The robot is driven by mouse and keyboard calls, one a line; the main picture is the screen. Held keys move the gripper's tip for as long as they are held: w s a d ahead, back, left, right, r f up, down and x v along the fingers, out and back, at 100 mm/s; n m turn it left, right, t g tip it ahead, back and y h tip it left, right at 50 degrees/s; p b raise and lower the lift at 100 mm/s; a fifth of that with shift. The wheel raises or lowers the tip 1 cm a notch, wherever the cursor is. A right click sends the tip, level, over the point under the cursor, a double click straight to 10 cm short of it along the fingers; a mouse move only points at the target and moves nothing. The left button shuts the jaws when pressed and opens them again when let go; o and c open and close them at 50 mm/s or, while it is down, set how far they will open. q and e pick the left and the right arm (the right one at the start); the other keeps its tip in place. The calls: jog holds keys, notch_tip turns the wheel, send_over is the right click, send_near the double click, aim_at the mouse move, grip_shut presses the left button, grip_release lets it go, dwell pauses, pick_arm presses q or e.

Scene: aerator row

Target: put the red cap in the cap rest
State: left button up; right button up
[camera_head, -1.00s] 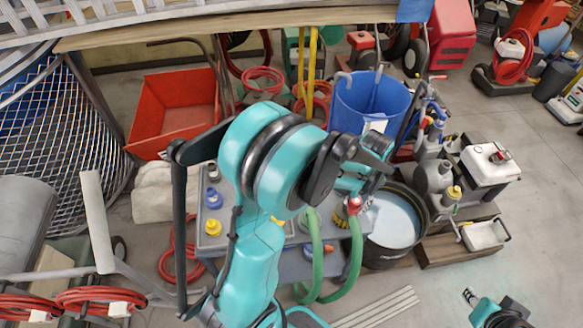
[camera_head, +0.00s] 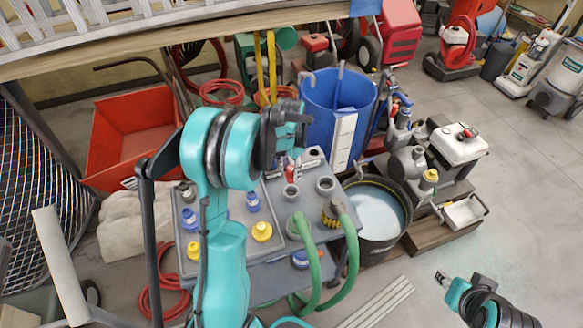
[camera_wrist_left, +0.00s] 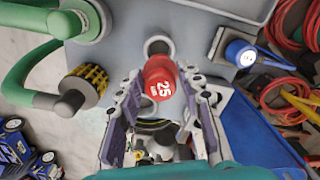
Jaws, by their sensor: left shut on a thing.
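My left gripper (camera_head: 291,150) is shut on the red cap (camera_head: 291,173), above the back part of the grey cart top (camera_head: 277,200). In the left wrist view the red cap (camera_wrist_left: 159,77), marked "25", sits between the fingertips (camera_wrist_left: 161,95). A round grey socket (camera_wrist_left: 158,46) shows just beyond the cap; whether they touch is unclear. I cannot tell which fitting is the cap rest. My right gripper (camera_head: 442,279) is low at the right, away from the cart, and too small to judge.
Blue caps (camera_head: 252,202) and yellow caps (camera_head: 261,231) stand on the cart. Green hoses (camera_head: 312,265) rise from its front right. A blue bin (camera_head: 318,100) stands behind, and a black drum (camera_head: 405,200) of pale liquid at right.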

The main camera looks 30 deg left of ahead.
aim_at(291, 178)
pick_arm(q)
jog(key=shift+f, duration=0.35)
jog(key=shift+f+b, duration=1.6)
jog(key=shift+f, duration=0.45)
jog(key=shift+r, duration=0.1)
jog(key=shift+d, duration=0.1)
jog(key=shift+f+b, duration=1.75)
jog(key=shift+f, duration=0.5)
jog(key=o, duration=1.2)
jog(key=shift+r, duration=0.1)
jog(key=shift+o, duration=0.2)
